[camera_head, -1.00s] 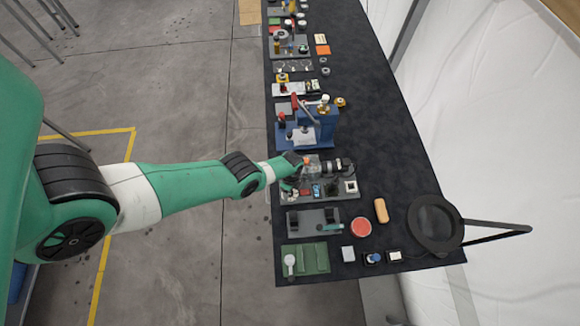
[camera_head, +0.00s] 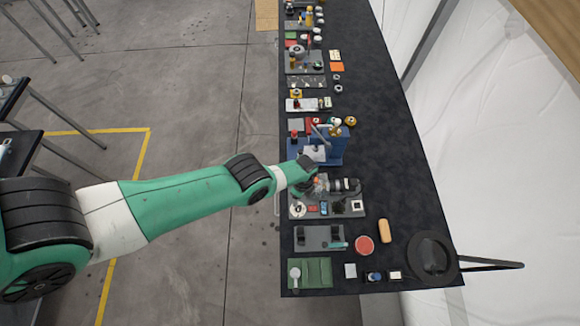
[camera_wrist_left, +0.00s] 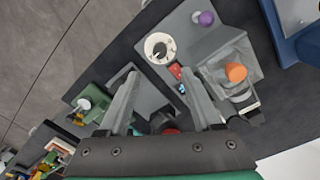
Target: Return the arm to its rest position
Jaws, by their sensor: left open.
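My left arm comes in from the left in the head view. Its wrist end hangs over the table (camera_head: 385,190), between the blue press (camera_head: 334,148) and the grey fixture board (camera_head: 350,211). In the left wrist view the two fingers of my left gripper (camera_wrist_left: 165,98) stand wide apart with nothing between their tips. A grey board with a white round cup (camera_wrist_left: 160,48), an orange knob (camera_wrist_left: 236,72) and a purple knob (camera_wrist_left: 205,18) lies beyond the fingers. My right gripper is not in view.
Near the table's front are a red round dish (camera_head: 364,245), a tan block (camera_head: 385,231), a black round hat-like object (camera_head: 432,257) and a green tray (camera_head: 311,273). More fixtures line the table's left side. The table's right side is mostly bare.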

